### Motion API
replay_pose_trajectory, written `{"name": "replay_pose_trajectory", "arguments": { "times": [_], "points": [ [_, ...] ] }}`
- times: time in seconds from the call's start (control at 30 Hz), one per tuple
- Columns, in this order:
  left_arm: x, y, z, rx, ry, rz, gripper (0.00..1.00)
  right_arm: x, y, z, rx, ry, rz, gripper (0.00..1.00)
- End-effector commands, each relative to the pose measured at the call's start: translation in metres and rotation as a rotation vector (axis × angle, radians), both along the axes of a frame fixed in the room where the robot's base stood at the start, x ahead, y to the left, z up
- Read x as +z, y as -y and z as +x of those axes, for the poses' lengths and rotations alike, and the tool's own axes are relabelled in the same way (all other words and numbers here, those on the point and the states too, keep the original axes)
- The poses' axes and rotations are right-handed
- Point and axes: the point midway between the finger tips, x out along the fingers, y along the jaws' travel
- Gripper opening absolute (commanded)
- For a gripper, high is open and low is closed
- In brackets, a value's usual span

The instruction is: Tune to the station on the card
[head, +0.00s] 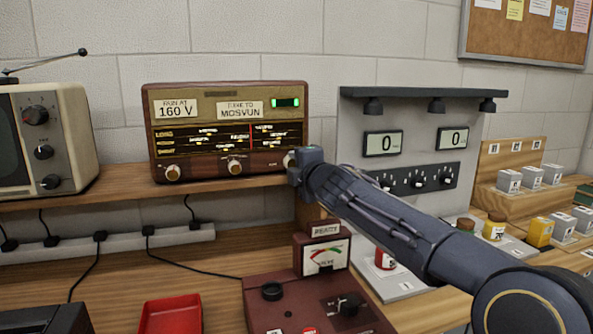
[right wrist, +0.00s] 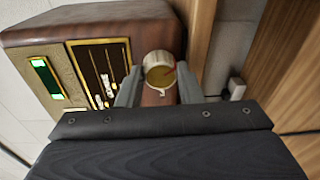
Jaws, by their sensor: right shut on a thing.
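The brown radio (head: 228,90) stands on the wooden shelf. Its cards read "RUN AT 160 V" (head: 176,108) and "TUNE TO MOSVUN" (head: 240,108). The dial (head: 228,136) has lit rows of station names, too small to read surely, and a thin red upright pointer right of its middle. A green lamp (head: 285,102) glows at the top right. My right gripper (head: 293,163) is at the radio's lower right corner. In the right wrist view its fingers are shut on the right knob (right wrist: 159,66), one on each side. My left gripper is out of view.
Two more knobs, left (head: 173,172) and middle (head: 233,168), are on the radio front. A television (head: 45,135) stands left. A valve tester (head: 322,256) and a red tray (head: 170,315) are below. A panel with two zero displays (head: 384,143) is right.

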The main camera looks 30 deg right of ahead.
Motion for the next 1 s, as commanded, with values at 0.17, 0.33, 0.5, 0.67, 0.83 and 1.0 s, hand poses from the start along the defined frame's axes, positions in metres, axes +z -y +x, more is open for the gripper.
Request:
{"name": "replay_pose_trajectory", "arguments": {
  "times": [0.17, 0.33, 0.5, 0.67, 0.83, 1.0],
  "points": [
    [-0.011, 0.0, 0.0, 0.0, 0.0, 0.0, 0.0, -0.004, 0.0, 0.0, 0.0, 0.038, 0.164, 0.1],
    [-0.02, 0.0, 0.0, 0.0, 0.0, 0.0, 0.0, -0.005, 0.0, 0.0, -0.001, 0.075, 0.319, 0.1],
    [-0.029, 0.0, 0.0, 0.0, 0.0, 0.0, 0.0, -0.006, 0.0, 0.0, 0.0, 0.109, 0.462, 0.1],
    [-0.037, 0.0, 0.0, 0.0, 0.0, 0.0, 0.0, -0.006, 0.0, 0.0, 0.001, 0.135, 0.571, 0.1],
    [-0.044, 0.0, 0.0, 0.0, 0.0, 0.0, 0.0, -0.005, 0.0, 0.0, 0.0, 0.155, 0.654, 0.1],
    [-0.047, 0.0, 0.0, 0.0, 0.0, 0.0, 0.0, -0.005, 0.0, 0.0, -0.001, 0.166, 0.706, 0.1]
  ]
}}
